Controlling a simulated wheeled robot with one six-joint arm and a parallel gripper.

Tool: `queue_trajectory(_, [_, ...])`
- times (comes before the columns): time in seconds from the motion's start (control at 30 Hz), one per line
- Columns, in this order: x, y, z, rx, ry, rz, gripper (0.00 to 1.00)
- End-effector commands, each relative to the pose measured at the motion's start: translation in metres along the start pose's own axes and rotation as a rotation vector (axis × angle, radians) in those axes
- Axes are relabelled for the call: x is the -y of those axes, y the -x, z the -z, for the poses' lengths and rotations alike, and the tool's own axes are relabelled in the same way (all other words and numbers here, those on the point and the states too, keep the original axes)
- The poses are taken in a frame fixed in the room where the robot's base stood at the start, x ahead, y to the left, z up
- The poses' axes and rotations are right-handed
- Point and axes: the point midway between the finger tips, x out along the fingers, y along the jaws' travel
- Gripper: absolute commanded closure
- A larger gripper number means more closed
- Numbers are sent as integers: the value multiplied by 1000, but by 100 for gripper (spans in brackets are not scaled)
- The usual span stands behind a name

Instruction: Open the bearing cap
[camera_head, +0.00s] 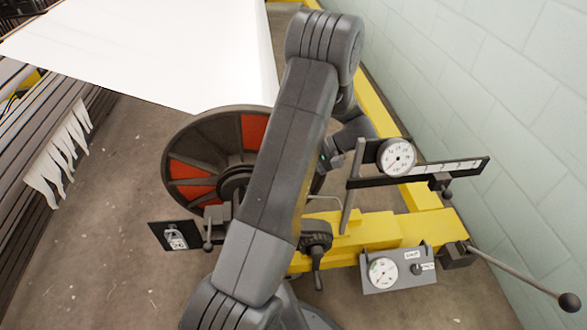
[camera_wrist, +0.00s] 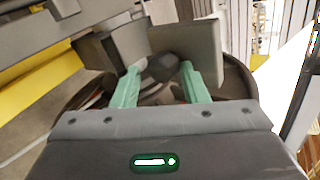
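My gripper (camera_wrist: 160,69) shows in the wrist view with its two green fingers spread apart. A dark, faceted knob-like piece (camera_wrist: 163,66) lies between the fingertips in the picture; I cannot tell whether they touch it. Grey plates (camera_wrist: 190,38) stand just beyond the fingers, and I cannot tell for sure which part is the bearing cap. In the head view my arm covers the middle of the machine, and the fingers are hidden. The large dark reel (camera_head: 205,140) with orange-red panels shows left of my arm, its hub partly covered; its rim also shows behind the fingers in the wrist view.
A yellow frame (camera_head: 385,232) runs right of my arm, carrying a dial on a dark bar (camera_head: 440,172), a gauge box (camera_head: 398,268) and a long lever (camera_head: 525,277). A black padlock sign (camera_head: 173,236) stands left. A pale block wall closes the right side.

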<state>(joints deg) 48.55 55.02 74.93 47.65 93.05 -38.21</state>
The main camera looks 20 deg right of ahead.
Motion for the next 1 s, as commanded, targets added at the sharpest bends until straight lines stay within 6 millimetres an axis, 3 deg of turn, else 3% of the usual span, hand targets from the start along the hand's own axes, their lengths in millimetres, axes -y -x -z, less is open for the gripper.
queue_trajectory(0.2, [42, 24, -10, 0, 5, 3, 61])
queue_trajectory(0.4, [66, 37, -15, 2, 6, 6, 61])
queue_trajectory(1.0, [72, 40, -17, 2, 7, 7, 61])
